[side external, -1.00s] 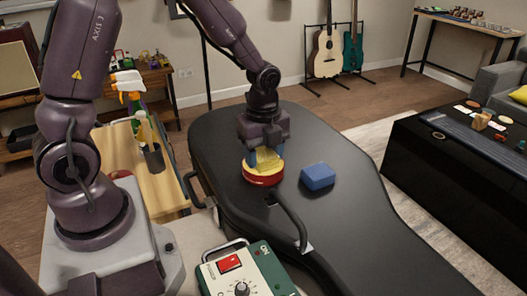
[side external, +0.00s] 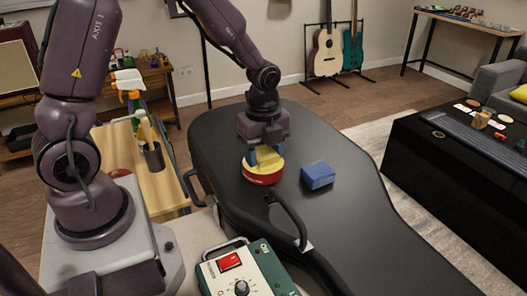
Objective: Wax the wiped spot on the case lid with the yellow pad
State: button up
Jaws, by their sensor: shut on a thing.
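My gripper (side external: 264,155) points down over the black case lid (side external: 340,215) and is shut on the yellow pad (side external: 260,168). The pad is low at the mouth of a round red tin (side external: 262,180) standing on the lid. The pad and the yellow inside the tin look alike, so I cannot tell exactly where they meet. No wiped spot can be made out on the lid.
A blue block (side external: 317,174) lies on the lid just right of the tin. The case handle (side external: 290,220) arches up in front. A control box (side external: 245,274) stands at the near edge. A holder (side external: 153,155) with a spray bottle is at left. The lid's right part is clear.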

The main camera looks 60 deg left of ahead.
aim_at(264, 152)
jog(key=shift+r, duration=3.5)
